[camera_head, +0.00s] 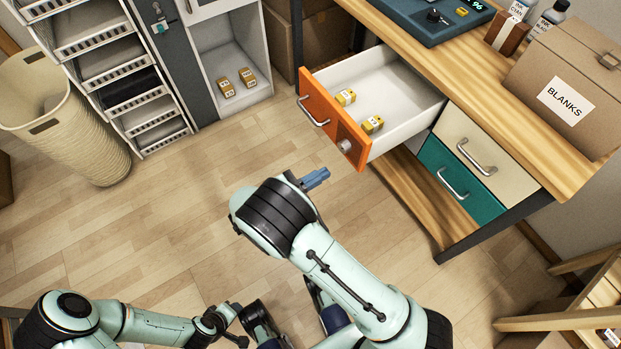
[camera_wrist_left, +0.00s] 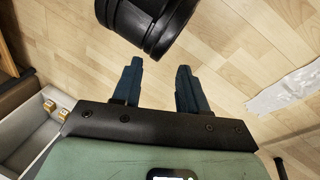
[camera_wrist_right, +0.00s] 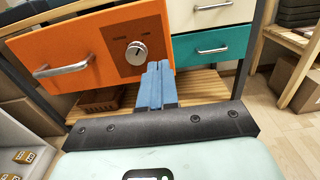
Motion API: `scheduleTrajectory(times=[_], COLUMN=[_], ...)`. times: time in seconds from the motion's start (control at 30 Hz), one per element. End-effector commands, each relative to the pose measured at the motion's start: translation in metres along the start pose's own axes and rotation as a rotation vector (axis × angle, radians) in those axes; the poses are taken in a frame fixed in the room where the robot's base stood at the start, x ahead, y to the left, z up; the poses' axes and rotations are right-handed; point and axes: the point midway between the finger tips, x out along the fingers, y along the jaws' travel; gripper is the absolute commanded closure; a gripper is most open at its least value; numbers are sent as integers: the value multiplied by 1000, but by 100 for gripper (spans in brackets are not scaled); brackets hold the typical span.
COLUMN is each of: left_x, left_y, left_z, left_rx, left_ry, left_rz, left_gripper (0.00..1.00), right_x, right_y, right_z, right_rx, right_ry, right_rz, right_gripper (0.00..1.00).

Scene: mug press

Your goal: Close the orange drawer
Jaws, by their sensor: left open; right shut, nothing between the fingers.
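The orange drawer (camera_head: 321,110) is pulled out of the workbench, its white tray showing and two small yellow boxes inside. Its front has a silver bar handle and a round dial near the right end. The front also shows in the right wrist view (camera_wrist_right: 90,48). My right gripper (camera_head: 319,178) is shut and empty, just outside the front near its dial end. In the right wrist view its fingertips (camera_wrist_right: 157,68) overlap the front's lower edge below the dial; contact cannot be told. My left gripper (camera_wrist_left: 158,72) is open and empty over the floor, low in the head view.
Cream (camera_head: 480,140) and teal (camera_head: 448,180) drawers are shut beside the orange one. A cardboard box (camera_head: 580,65) and a blue device (camera_head: 420,20) stand on the bench top. A wicker basket (camera_head: 75,130) and cabinet stand left. The floor before the drawer is clear.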

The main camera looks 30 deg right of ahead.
Motion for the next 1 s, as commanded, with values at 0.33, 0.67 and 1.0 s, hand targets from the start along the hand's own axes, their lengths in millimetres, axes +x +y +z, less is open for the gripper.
scheduleTrajectory(times=[0.33,0.67,1.0], left_x=[14,18,17], left_y=[-5,-7,-7], left_z=[-17,-26,-26], left_rx=[-5,-6,-6], left_ry=[51,75,75], left_rz=[-4,-6,-6], left_gripper=[57,57,57], right_x=[71,94,95], right_y=[-1,-1,-1], right_z=[-2,-2,-1], right_rx=[-1,0,-1], right_ry=[2,3,2], right_rz=[-4,-1,-1], right_gripper=[100,100,100])
